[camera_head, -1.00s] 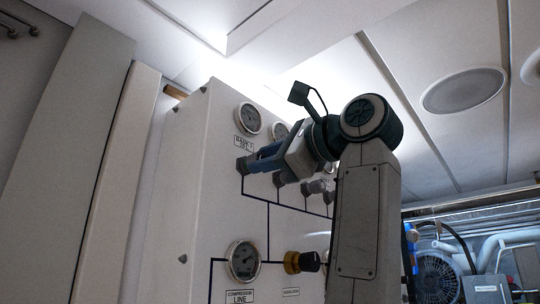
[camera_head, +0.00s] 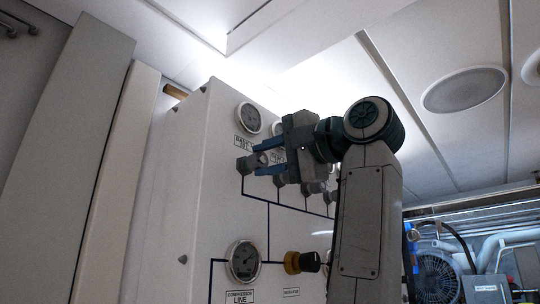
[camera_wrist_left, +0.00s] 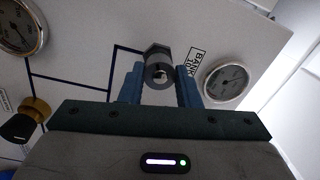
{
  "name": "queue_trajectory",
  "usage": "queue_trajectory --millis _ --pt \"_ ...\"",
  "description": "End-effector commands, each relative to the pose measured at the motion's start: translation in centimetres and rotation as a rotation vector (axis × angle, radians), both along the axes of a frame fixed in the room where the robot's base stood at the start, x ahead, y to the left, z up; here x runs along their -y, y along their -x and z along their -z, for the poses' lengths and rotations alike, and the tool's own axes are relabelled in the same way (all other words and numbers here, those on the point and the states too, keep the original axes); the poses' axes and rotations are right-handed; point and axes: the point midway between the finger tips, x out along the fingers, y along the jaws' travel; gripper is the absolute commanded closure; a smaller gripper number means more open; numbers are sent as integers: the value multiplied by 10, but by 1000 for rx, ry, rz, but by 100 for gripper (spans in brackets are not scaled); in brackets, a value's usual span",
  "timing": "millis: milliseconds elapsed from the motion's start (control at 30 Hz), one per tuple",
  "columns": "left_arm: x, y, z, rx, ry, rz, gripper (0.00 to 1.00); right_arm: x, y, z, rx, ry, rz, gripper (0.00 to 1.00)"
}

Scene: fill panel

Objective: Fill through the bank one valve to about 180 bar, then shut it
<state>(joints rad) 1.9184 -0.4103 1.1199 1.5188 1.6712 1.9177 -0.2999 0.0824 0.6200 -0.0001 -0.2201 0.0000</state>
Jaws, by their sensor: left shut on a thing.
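The bank one valve (camera_head: 245,165) is a dark fitting with a grey knob on the white panel, below the bank one gauge (camera_head: 249,118) and its label. My left gripper (camera_head: 262,160) reaches it from the right, with one blue finger above the knob and one below. In the left wrist view the valve knob (camera_wrist_left: 158,76) sits between the two fingers (camera_wrist_left: 159,86), which are shut on it. The bank one gauge also shows in the left wrist view (camera_wrist_left: 227,82); its needle is too small to read. My right gripper is not in view.
Other valve knobs (camera_head: 315,186) sit in a row to the right, partly behind my arm. Below are the compressor line gauge (camera_head: 243,262) and a black-and-brass regulator knob (camera_head: 302,262). A fan (camera_head: 437,277) and pipes stand at the lower right.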

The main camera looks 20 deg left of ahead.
Motion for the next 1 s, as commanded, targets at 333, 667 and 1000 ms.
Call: queue_trajectory --millis 333,667,1000 --pt "-2 1 -4 64 14 -1 93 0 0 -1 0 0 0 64" --pt "-2 1 -4 65 14 -1 93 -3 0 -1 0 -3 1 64" --pt "-1 0 -2 62 17 0 49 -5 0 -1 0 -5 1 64"
